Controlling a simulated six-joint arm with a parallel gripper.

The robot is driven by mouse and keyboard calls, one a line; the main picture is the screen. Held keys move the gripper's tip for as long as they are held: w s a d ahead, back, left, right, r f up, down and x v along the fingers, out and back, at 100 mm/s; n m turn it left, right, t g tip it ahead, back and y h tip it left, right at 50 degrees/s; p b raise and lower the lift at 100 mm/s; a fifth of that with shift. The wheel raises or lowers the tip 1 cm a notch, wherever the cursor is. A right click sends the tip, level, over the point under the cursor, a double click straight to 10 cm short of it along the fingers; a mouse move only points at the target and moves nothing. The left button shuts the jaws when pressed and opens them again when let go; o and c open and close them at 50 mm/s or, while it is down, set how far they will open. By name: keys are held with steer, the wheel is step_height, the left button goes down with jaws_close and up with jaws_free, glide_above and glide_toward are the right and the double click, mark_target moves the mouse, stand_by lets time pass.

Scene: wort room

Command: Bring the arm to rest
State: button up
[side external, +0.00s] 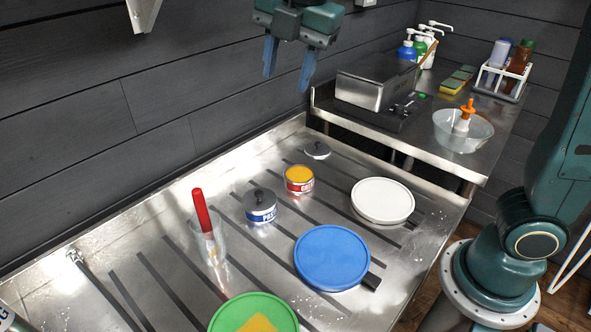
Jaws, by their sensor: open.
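My gripper (288,66) is at the top of the side external view, near the dark plank wall. Its two blue fingers point down and stand apart, with nothing between them. It hangs in the air above the back of the steel worktop (150,225), clear of the things on it. My teal arm shows at the right edge, on a round white base.
The worktop holds a blue lid (332,257), a white lid (382,200), a green lid (228,317), two small tins (299,180) (260,207) and a glass with a red-handled tool (203,215). A raised counter behind holds a steel box (365,90), bottles and a clear bowl (463,132).

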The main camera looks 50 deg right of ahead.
steer(key=s+d+f+m+t, duration=0.1)
steer(key=s+d+f+m, duration=0.3)
steer(key=s+m, duration=0.6)
steer(key=s+d+f+m+t, duration=0.1)
steer(key=s+d+f+m, duration=0.3)
steer(key=s+d+m, duration=0.3)
steer(key=s+m, duration=0.3)
steer(key=m, duration=0.1)
steer(key=shift+d+t, duration=0.15)
steer(key=shift+t, duration=0.25)
